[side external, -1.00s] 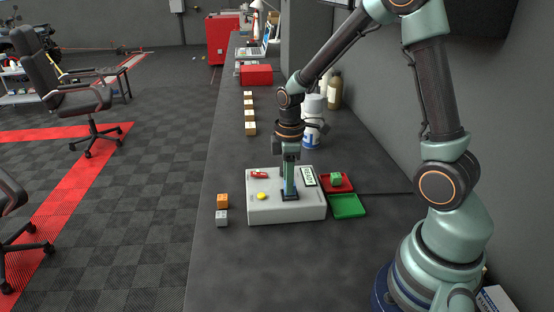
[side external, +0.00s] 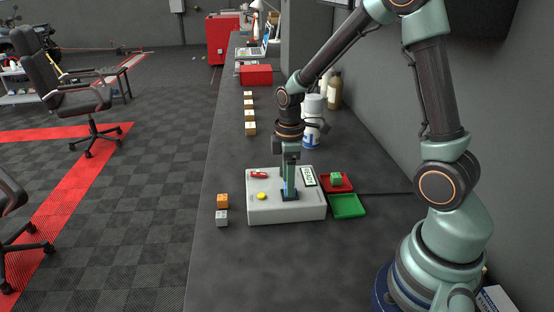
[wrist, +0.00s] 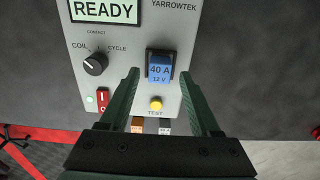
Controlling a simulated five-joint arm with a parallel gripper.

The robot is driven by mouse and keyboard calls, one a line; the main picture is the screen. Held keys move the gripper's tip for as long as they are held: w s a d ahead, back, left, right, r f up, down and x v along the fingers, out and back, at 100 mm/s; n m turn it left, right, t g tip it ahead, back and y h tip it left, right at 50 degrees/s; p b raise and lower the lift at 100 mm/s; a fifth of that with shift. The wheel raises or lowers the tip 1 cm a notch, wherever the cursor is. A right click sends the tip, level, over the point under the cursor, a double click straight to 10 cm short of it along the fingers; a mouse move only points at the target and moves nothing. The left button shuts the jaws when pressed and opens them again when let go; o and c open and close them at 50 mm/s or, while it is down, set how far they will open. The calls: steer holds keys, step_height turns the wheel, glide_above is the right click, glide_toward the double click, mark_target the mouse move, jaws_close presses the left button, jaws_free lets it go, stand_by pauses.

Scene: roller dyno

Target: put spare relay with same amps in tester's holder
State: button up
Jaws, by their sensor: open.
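The tester (side external: 262,210) is a pale box on the bench, with a screen (wrist: 104,10) reading READY. A blue relay (wrist: 160,71) marked 40 A 12 V sits in the dark holder (wrist: 149,54) on the tester's top; it also shows in the side view (side external: 289,187). My gripper (wrist: 160,82) is open, with one finger on each side of the relay and a gap at both sides. An orange relay (side external: 222,201) and a grey relay (side external: 221,218) stand on the bench left of the tester. Their markings are not readable.
A red tray (side external: 347,189) holding a green relay (side external: 336,179) and an empty green tray (side external: 347,206) lie right of the tester. The tester has a yellow TEST button (wrist: 155,104), a knob (wrist: 95,63) and a red switch (wrist: 103,101). Several small boxes (side external: 250,113) stand farther back.

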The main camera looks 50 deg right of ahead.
step_height(320, 180, up, 11)
step_height(320, 180, up, 4)
steer(key=m+t, duration=0.2)
steer(key=m, duration=0.1)
glide_above(290, 204)
steer(key=s+a+r+m+t, duration=0.2)
steer(key=s+a+m+t, duration=0.1)
steer(key=s+a+m, duration=0.1)
steer(key=shift+s+a+m+t, duration=0.3)
steer(key=shift+s+m, duration=0.45)
steer(key=shift+m, duration=0.25)
